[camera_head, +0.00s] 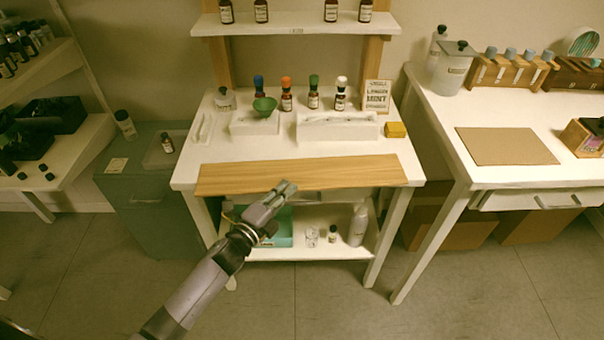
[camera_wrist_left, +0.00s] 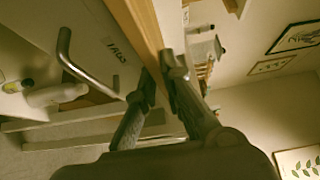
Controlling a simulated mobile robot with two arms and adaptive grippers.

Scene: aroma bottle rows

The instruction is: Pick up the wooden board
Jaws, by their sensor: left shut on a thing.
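The wooden board (camera_head: 320,173) is a long, light brown plank lying along the front edge of the white table in the head view. My left gripper (camera_head: 281,190) is at the board's front edge, near its middle. In the left wrist view the gripper (camera_wrist_left: 163,80) has one finger on each side of the board (camera_wrist_left: 138,22), shut on its edge. The board still looks level and close to the tabletop; a gap beneath it cannot be told. My right gripper is not in view.
A lower shelf (camera_head: 285,253) holds a grey bottle (camera_head: 358,225). A second table (camera_head: 445,120) stands right.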

